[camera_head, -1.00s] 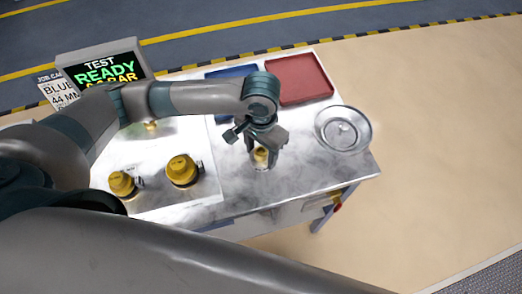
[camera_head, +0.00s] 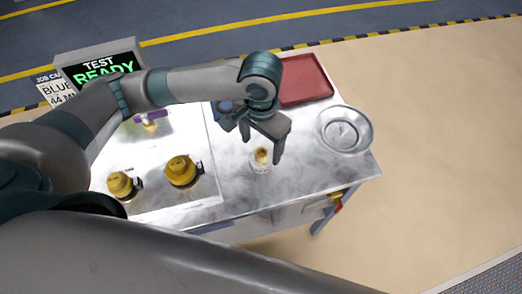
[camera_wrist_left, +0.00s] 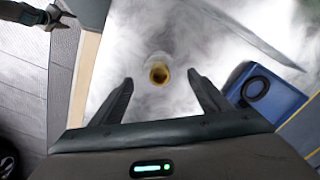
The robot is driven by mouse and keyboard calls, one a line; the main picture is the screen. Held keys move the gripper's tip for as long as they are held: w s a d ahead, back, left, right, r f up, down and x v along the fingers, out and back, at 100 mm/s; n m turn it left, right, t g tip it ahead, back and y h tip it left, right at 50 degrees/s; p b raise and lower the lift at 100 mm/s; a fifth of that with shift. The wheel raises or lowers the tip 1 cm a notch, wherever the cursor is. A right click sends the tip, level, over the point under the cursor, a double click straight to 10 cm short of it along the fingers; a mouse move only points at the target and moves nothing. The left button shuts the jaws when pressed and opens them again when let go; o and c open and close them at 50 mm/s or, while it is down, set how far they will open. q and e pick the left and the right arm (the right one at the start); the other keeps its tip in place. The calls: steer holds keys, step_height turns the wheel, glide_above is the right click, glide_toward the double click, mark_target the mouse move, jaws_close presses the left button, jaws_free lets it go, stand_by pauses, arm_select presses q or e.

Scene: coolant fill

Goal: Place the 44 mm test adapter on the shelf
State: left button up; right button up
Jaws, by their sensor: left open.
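My left gripper (camera_head: 265,133) is open and empty above the steel table. A small pale cylinder with a brass-yellow top (camera_head: 261,157) stands upright on the table just below its fingers. In the left wrist view this piece (camera_wrist_left: 159,74) shows as a brass ring with a dark hole, beyond and between the open fingertips (camera_wrist_left: 158,84), apart from both. I cannot read a size on it. Part of what looks like my right gripper (camera_wrist_left: 38,15) shows at the top left of the wrist view; its jaws are unclear. I cannot make out a shelf for certain.
Two yellow caps (camera_head: 183,170) (camera_head: 121,185) stand on a pale panel at left, with a purple-handled fitting (camera_head: 150,117) behind. A red tray (camera_head: 305,80), a round metal dish (camera_head: 344,131) and a blue tray (camera_wrist_left: 275,100) holding a black ring are nearby. The screen (camera_head: 100,65) reads TEST READY.

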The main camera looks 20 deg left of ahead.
mark_target(261, 152)
arm_select(q)
step_height(261, 152, up, 8)
steer(key=shift+f+b, duration=0.25)
steer(key=shift+b, duration=0.1)
